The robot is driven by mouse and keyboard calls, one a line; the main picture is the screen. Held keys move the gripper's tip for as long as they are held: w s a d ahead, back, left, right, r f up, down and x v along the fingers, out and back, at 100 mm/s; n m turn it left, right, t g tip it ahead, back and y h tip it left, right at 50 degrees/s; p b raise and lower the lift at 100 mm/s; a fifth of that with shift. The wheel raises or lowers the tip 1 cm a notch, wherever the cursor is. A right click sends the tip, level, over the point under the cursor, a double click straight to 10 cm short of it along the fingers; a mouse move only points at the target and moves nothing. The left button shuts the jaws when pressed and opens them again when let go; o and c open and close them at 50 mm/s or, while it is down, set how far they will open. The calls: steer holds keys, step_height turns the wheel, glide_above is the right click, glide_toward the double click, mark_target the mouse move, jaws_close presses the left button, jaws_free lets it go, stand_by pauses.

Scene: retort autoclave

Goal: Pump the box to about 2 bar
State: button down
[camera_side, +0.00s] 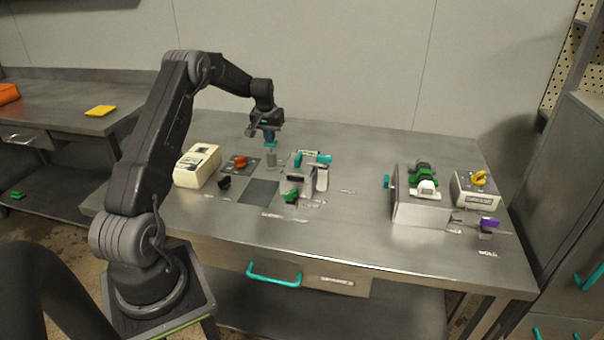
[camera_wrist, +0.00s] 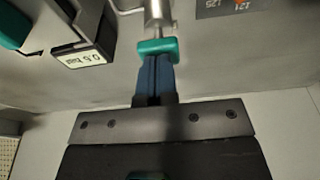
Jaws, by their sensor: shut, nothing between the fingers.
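My gripper (camera_side: 268,134) is shut and points down over a small pump in the side view. The pump has a grey metal cylinder (camera_side: 272,158) and a teal handle (camera_side: 271,144). In the wrist view the blue fingertips (camera_wrist: 155,72) are together at the teal handle (camera_wrist: 157,47), with the metal rod (camera_wrist: 158,14) beyond it. I cannot tell whether they press on it. A display (camera_wrist: 85,58) in the wrist view seems to read 0.6 bar. A grey box with a teal lever (camera_side: 312,158) stands just right of the pump in the side view.
A green knob (camera_side: 291,195) is in front of the box. A steel housing (camera_side: 415,207) and yellow-knobbed unit (camera_side: 475,190) stand right. The table's middle right is clear.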

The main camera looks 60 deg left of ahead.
steer(key=shift+f, duration=1)
steer(key=shift+r, duration=1.1)
